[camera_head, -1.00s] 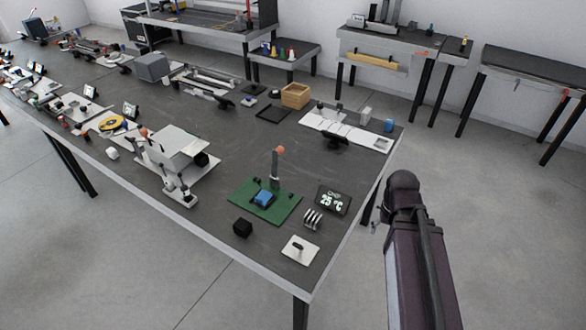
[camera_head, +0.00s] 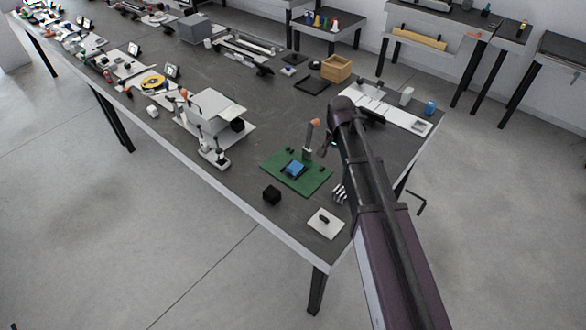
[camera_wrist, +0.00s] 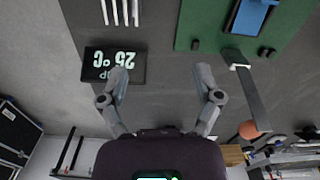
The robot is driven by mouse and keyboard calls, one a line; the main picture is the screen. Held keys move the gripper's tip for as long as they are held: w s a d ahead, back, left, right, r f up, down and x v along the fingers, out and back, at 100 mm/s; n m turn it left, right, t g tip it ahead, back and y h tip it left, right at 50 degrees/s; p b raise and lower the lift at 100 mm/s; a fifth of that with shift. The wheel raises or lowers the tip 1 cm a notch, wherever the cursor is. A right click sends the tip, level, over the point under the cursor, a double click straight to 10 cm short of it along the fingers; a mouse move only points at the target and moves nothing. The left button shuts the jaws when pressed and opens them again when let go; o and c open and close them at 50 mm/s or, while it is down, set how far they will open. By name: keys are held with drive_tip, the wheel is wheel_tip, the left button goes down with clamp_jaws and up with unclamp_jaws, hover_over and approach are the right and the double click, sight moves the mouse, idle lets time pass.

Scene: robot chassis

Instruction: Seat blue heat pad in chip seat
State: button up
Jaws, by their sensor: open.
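The blue heat pad (camera_head: 295,167) is on the green board (camera_head: 318,183) near the table's right end. It also shows at the top edge of the wrist view (camera_wrist: 252,14), partly cut off. A dark frame, apparently the chip seat (camera_head: 290,174), shows around or under it; I cannot tell whether the pad lies flush. A lever with an orange knob (camera_head: 315,123) stands raised at the board's back edge. My gripper (camera_wrist: 161,78) is open and empty above the table, beside the board.
The 25 °C display (camera_wrist: 115,64) lies by one finger in the wrist view.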

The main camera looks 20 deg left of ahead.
drive_tip(key=m, duration=0.1)
hover_over(290, 165)
drive_tip(key=s, duration=0.3)
drive_tip(key=shift+s+d+r, duration=0.1)
drive_tip(key=shift+s+r, duration=0.05)
drive_tip(key=shift+r, duration=0.1)
drive_tip(key=shift+f, duration=0.1)
wheel_tip(290, 165, down, 8)
drive_tip(key=b, duration=0.8)
drive_tip(key=shift+f, duration=0.2)
drive_tip(key=shift+d+f, duration=0.1)
drive_tip(key=f+b, duration=0.1)
drive_tip(key=b, duration=0.1)
drive_tip(key=f+b, duration=0.1)
drive_tip(key=f, duration=0.1)
drive_tip(key=shift+d+f+b, duration=0.2)
drive_tip(key=shift+d+b, duration=0.15)
drive_tip(key=shift+f+b, duration=0.85)
